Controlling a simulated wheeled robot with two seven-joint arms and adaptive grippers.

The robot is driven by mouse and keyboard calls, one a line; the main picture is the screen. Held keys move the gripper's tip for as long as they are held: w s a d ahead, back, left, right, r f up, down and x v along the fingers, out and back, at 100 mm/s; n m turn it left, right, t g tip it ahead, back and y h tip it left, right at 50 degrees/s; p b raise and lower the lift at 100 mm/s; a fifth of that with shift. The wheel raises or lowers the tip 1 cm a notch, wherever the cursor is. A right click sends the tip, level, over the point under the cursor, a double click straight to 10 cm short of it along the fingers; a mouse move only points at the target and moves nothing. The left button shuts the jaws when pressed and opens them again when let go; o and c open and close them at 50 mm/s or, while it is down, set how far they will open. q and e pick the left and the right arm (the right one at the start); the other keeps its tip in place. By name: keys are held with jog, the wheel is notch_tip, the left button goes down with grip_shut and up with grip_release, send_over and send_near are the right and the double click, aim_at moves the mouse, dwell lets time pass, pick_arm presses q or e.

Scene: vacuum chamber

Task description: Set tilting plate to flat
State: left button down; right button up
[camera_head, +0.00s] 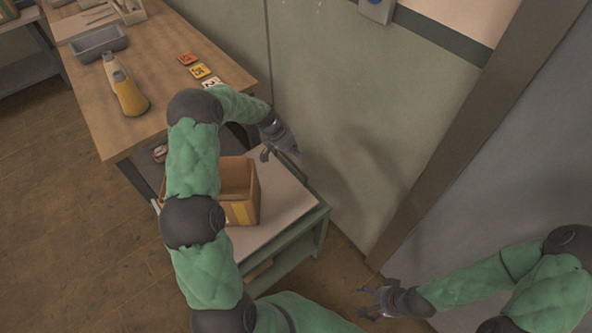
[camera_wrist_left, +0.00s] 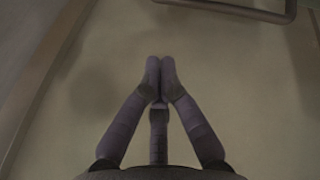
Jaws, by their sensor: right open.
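I cannot make out a tilting plate in either view. My left gripper (camera_head: 279,154) is above the back of a low table, close to the green-grey panel. A gap shows between its fingers in the head view. In the left wrist view (camera_wrist_left: 160,80) two fingertips lie side by side and a third finger is below them, with nothing visible held. My right gripper (camera_head: 366,302) is open and empty at the lower right, near the grey wall.
A brown open box (camera_head: 242,190) stands on the low table (camera_head: 285,200), partly behind my left arm. The green-grey panel (camera_head: 335,90) rises behind. A curved bar (camera_wrist_left: 235,10) crosses the wrist view's top.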

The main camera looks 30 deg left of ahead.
aim_at(299, 171)
pick_arm(q)
jog(key=s+a+n+t+y, duration=0.15)
jog(key=s+n, duration=0.25)
jog(key=n, duration=1.1)
jog(key=s+a+n+t, duration=0.1)
jog(key=s+n+t, duration=0.15)
jog(key=n, duration=1.25)
jog(key=shift+g, duration=0.4)
jog(key=b+x, duration=0.6)
jog(key=x, duration=0.7)
